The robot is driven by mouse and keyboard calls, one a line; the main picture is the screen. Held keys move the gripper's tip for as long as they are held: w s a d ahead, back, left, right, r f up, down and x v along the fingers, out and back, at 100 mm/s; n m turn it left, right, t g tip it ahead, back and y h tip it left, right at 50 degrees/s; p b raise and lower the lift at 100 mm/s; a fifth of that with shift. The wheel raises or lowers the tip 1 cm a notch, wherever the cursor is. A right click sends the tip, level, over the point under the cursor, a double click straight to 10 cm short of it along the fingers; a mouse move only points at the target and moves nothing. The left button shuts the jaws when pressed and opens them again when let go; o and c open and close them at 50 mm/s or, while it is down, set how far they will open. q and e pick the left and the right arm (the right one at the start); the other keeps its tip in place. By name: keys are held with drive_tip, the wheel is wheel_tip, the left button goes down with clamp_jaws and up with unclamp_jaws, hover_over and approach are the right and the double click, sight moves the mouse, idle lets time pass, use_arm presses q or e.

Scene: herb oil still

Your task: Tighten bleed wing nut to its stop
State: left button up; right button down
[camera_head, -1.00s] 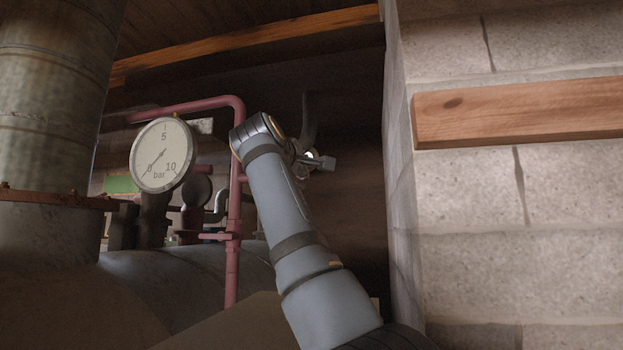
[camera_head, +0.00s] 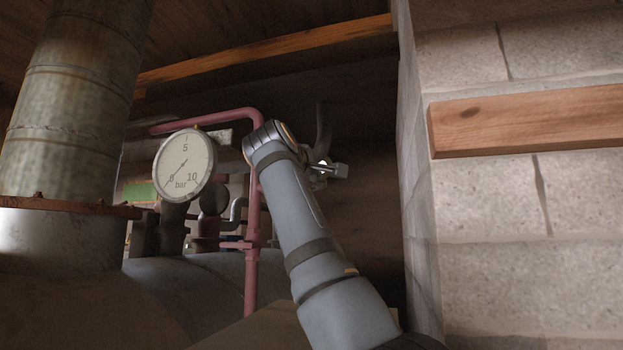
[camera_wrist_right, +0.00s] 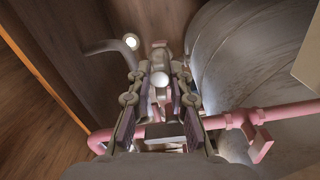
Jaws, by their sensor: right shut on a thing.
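My right gripper (camera_wrist_right: 160,95) shows in the wrist view, its two fingers closed in around a small fitting with a pale round end (camera_wrist_right: 160,79). I take the held piece to be the bleed wing nut; its wings are largely hidden between the fingers. In the head view my right arm rises from the bottom, and its wrist covers most of the gripper. A small metal fitting (camera_head: 338,170) sticks out to the right of that wrist. I cannot tell how far the nut is turned. My left gripper is in neither view.
A red pipe (camera_head: 251,285) runs up just left of my right arm; it also crosses the wrist view (camera_wrist_right: 285,117). A round bar gauge (camera_head: 184,165) stands left of it, near a large metal column (camera_head: 75,90). A stone wall (camera_head: 490,205) with a wooden beam (camera_head: 530,122) bounds the right.

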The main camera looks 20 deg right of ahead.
drive_tip(key=shift+d+r, duration=0.1)
drive_tip(key=shift+d, duration=0.05)
drive_tip(key=m, duration=0.8)
drive_tip(key=shift+m, duration=0.3)
drive_tip(key=m, duration=0.4)
drive_tip(key=shift+f, duration=0.2)
drive_tip(key=m, duration=0.5)
drive_tip(key=shift+f, duration=0.15)
drive_tip(key=shift+m, duration=0.3)
